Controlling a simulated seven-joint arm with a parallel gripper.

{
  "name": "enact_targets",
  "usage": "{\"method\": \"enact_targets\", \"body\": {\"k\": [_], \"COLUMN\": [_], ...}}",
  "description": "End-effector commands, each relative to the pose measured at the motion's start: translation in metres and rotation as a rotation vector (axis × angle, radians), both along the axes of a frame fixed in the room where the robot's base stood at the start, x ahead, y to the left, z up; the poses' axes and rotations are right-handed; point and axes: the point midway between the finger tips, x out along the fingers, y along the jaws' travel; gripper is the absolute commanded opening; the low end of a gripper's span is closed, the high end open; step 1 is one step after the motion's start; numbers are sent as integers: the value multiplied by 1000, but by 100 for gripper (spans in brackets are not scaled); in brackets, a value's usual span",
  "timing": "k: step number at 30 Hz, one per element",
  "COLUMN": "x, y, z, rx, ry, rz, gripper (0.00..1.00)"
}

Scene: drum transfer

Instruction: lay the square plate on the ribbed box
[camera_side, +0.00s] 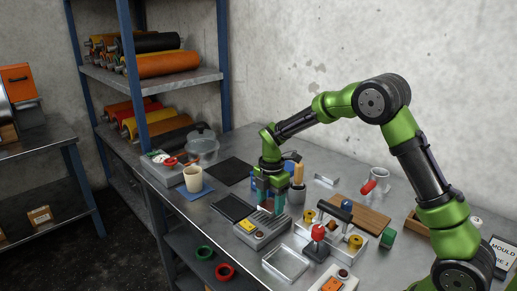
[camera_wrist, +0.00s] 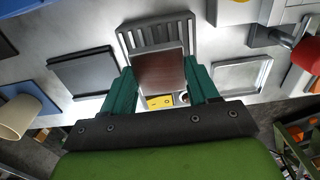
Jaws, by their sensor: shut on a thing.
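The ribbed box (camera_side: 262,232) is a grey unit with slots on top and a yellow label, near the table's front edge. In the wrist view its slotted end (camera_wrist: 160,32) shows beyond the plate. The square plate (camera_wrist: 160,72), dark reddish-brown with a pale rim, is between the green fingers of my gripper (camera_wrist: 161,88). My gripper is shut on it by its two sides. In the side view my gripper (camera_side: 269,205) points down over the box, and its fingers mostly hide the plate. I cannot tell whether the plate touches the box.
A black tray (camera_side: 233,208) lies left of the box, and a silver tray (camera_side: 286,263) lies to its right. A red-knobbed device (camera_side: 318,235) stands near the silver tray. A beige cup (camera_side: 193,179) stands on a blue mat. A pot with a wooden-handled tool (camera_side: 298,185) stands behind my gripper.

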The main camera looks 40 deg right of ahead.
Motion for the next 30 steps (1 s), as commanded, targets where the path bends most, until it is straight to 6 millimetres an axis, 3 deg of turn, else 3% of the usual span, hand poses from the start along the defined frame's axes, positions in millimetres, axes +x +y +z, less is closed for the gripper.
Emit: {"method": "enact_targets", "body": {"k": [6, 17, 18, 23, 30], "x": [0, 0, 0, 0, 0], "y": [0, 0, 0, 0, 0], "z": [-24, -27, -28, -28, -27], "rx": [0, 0, 0, 0, 0], "ry": [0, 0, 1, 1, 1], "rz": [-1, 0, 0, 0, 0], "gripper": [10, 10, 62, 85, 85]}}
